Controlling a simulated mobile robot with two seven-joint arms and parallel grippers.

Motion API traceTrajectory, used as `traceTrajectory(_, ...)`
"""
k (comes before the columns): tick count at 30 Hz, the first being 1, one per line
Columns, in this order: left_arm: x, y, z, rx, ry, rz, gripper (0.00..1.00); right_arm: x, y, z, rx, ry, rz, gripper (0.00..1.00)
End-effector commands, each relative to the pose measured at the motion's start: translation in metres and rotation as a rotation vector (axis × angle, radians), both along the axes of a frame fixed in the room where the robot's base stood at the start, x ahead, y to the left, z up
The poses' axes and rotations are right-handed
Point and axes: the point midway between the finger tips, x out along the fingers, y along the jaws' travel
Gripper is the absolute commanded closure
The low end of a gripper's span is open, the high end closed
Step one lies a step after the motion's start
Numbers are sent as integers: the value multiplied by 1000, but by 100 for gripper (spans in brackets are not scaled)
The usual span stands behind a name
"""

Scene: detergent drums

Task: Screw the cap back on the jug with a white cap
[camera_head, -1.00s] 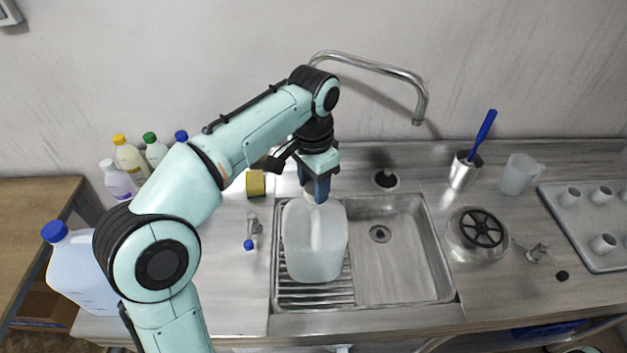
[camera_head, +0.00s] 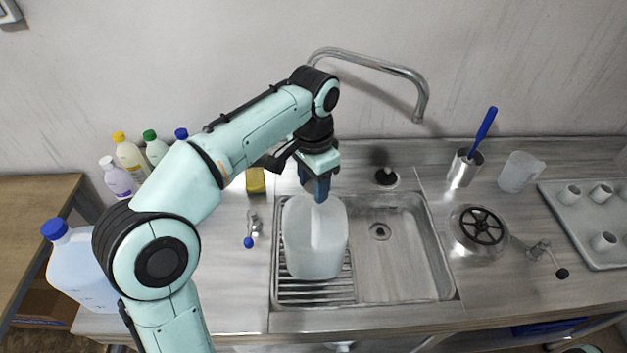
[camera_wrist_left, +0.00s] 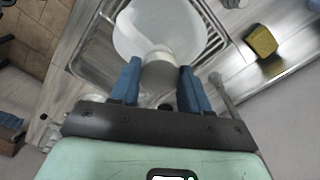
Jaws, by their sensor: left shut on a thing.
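A translucent white jug (camera_head: 315,245) stands upright on the ribbed left part of the sink, its top under my left gripper (camera_head: 319,196). In the left wrist view the jug (camera_wrist_left: 160,22) is seen from above. My left gripper (camera_wrist_left: 158,72) has its two blue fingers on either side of the jug's mouth, shut on the white cap (camera_wrist_left: 158,55). The fingers hide much of the cap and neck, so I cannot tell how the cap sits on the neck. My right gripper is not in view.
A blue-capped jug (camera_head: 80,270) and several bottles (camera_head: 130,157) stand at the left. A yellow sponge (camera_head: 255,181) lies behind the sink's left side. The faucet (camera_head: 370,67) arches over the sink (camera_head: 400,260). A steel cup (camera_head: 464,170), clear pitcher (camera_head: 519,172) and tray (camera_head: 575,215) are at the right.

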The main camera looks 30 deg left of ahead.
Motion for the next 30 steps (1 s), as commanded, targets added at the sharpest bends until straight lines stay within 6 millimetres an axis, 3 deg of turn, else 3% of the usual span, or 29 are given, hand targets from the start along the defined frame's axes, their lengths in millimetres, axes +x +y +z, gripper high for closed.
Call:
traceTrajectory(14,0,0,-2,0,1,-21,82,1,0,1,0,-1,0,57)
traceTrajectory(30,1,2,-2,-1,3,-446,82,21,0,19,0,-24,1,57)
